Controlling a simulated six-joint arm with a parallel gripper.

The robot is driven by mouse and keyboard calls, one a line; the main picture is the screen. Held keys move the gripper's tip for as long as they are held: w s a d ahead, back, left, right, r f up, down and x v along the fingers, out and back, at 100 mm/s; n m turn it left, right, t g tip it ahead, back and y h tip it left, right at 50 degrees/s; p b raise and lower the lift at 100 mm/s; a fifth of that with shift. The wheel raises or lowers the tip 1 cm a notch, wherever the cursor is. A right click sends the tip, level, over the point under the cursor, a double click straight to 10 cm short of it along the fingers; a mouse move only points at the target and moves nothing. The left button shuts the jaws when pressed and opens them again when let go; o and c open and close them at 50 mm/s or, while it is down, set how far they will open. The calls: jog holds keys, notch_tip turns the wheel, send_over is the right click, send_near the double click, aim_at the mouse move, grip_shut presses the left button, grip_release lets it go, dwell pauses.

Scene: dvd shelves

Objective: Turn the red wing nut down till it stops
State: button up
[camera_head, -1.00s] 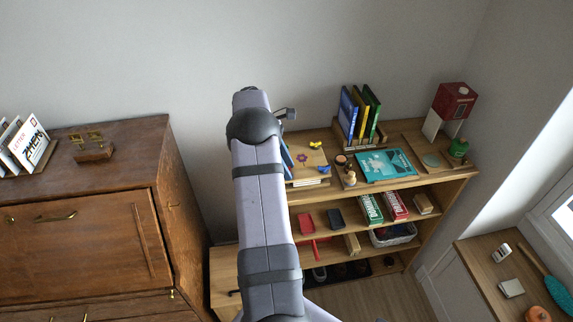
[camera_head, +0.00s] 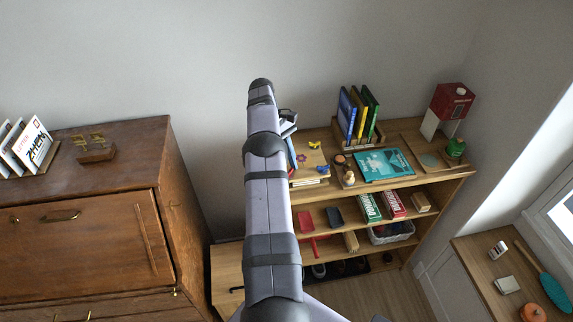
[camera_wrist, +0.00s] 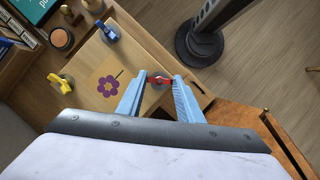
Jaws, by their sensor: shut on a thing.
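The red wing nut (camera_wrist: 160,80) sits at a corner of a wooden flower press (camera_wrist: 88,68) in the wrist view. My gripper (camera_wrist: 159,79) has its two light blue fingers on either side of the nut and is shut on it. The press top bears a purple flower on a tan square. A yellow wing nut (camera_wrist: 60,82) and a blue wing nut (camera_wrist: 107,32) stand at other corners. In the head view the press (camera_head: 312,158) lies on the shelf top, partly behind my arm, and the red nut is hidden.
Behind the press stand upright books (camera_head: 357,115) in a rack. A teal book (camera_head: 384,164) and small pots lie right of it. A red and white carton (camera_head: 447,110) stands at the far right. A brown cabinet (camera_head: 90,215) is at the left.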

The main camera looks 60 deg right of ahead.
jog(key=shift+r, duration=0.1)
dwell(0.3)
jog(key=o, duration=1.1)
jog(key=shift+c, duration=0.2)
jog(key=shift+r+b, duration=0.45)
jog(key=shift+r, duration=0.15)
notch_tip(320, 180, up, 9)
jog(key=p, duration=0.2)
jog(key=shift+f, duration=0.15)
